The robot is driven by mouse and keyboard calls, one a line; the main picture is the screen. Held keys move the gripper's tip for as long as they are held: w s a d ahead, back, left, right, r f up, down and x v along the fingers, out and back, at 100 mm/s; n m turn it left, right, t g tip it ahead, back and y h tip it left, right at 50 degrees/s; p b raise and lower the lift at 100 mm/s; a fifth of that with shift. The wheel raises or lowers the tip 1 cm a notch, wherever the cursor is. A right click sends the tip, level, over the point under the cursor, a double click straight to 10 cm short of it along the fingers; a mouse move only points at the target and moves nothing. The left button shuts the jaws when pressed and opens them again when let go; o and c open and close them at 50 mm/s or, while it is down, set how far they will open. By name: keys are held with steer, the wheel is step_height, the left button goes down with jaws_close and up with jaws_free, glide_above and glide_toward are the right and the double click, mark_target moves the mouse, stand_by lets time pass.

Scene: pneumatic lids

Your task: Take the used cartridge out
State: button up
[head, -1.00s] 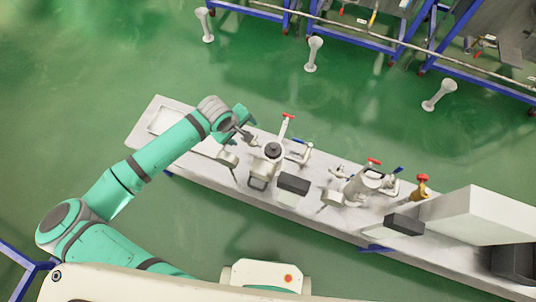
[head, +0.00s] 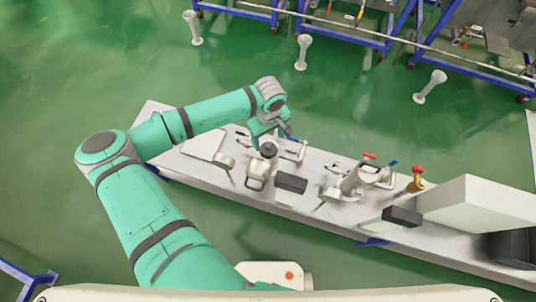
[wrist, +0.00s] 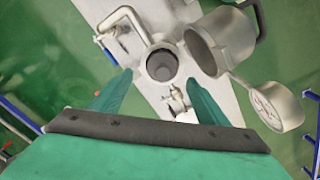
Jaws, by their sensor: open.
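The open housing (wrist: 161,63) shows in the wrist view as a pale round rim with a dark grey round interior. Whether that grey is the top of the used cartridge or bare bore, I cannot tell. A hollow grey lid (wrist: 207,52) stands swung open to its right. My gripper (wrist: 159,92) is open and empty, its two green fingers on either side of and just below the opening in the picture. In the head view my gripper (head: 266,132) is above the left housing (head: 258,170) on the bench, partly hiding it.
A round gauge (wrist: 277,107) sticks out right of the fingers, and a bent pipe (wrist: 124,20) stands upper left. A second housing (head: 356,181) with red handles and a large white box (head: 470,210) occupy the bench (head: 300,205) to the right.

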mark_target(268, 144)
steer(key=shift+s+a+f, duration=0.1)
steer(key=shift+f, duration=1.35)
steer(key=shift+s+f, duration=0.1)
steer(key=shift+f, duration=1.35)
steer(key=shift+c, duration=0.2)
jaws_close()
steer(key=shift+r, duration=0.1)
